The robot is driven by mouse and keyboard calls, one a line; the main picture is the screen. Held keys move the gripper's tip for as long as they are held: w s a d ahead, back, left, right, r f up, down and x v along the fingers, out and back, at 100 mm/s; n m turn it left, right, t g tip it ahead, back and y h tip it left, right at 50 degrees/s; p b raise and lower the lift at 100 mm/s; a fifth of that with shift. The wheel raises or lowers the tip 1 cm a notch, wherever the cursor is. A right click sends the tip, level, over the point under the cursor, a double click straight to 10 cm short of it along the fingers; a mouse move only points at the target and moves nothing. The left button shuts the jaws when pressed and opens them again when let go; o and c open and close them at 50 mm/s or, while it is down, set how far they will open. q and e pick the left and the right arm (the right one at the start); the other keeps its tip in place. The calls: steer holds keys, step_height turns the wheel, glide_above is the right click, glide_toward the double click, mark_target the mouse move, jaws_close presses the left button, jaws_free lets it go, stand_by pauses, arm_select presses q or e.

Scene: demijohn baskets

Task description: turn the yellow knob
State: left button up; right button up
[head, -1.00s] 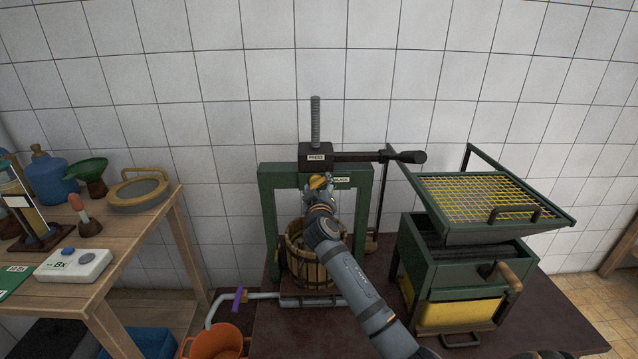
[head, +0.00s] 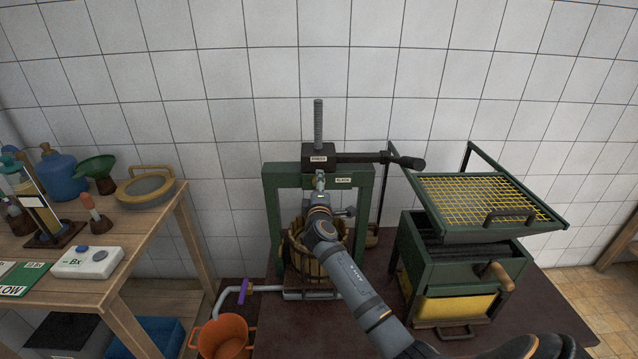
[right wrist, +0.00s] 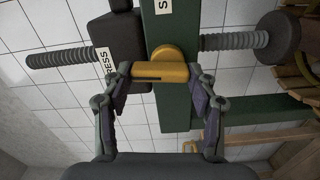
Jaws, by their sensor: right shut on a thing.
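The yellow knob (right wrist: 160,72) is on the front of the press's green crossbeam, and its bar lies crosswise in the right wrist view. My right gripper (right wrist: 159,76) is shut on it, one finger at each end of the bar. In the head view my right gripper (head: 319,184) reaches up to the crossbeam (head: 277,177), just left of a small white label (head: 343,180), and hides most of the knob. My left gripper is not in view.
The press screw (head: 318,125) and its dark lever (head: 375,160) stand above the crossbeam, with a wooden basket (head: 297,262) below. A green crusher (head: 407,258) with a yellow grid stands right. A wooden bench (head: 150,245) and orange bucket (head: 225,335) are left.

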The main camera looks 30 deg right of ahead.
steer(key=shift+n, duration=0.6)
steer(key=o, duration=1.1)
steer(key=shift+o, duration=0.2)
steer(key=shift+a, duration=0.1)
steer(key=v, duration=1.2)
steer(key=shift+s+f, duration=0.1)
